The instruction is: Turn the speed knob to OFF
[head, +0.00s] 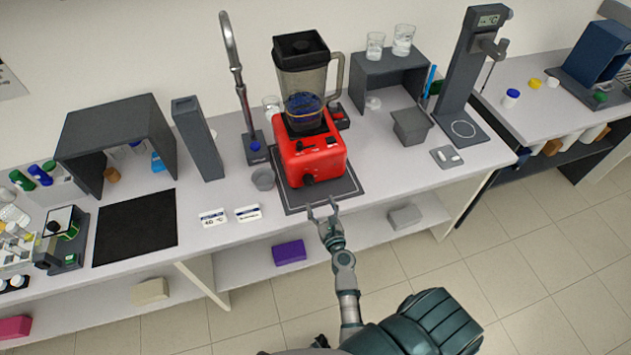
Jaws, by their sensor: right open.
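A red blender base (318,158) stands on a dark mat (347,192) at the middle of the bench. A dark jar (303,88) with a black lid and blue contents sits on it. The black speed knob (308,181) is low on the base's front face; its pointer and markings are too small to read. My right gripper (322,207) is open and empty at the bench's front edge, just in front of the mat. Its fingertips are a little below the knob in the picture and appear apart from it. My left gripper is not in view.
Two small label cards (213,217) lie left of the mat. A grey container (411,126) and a small tray (446,157) are to the right.

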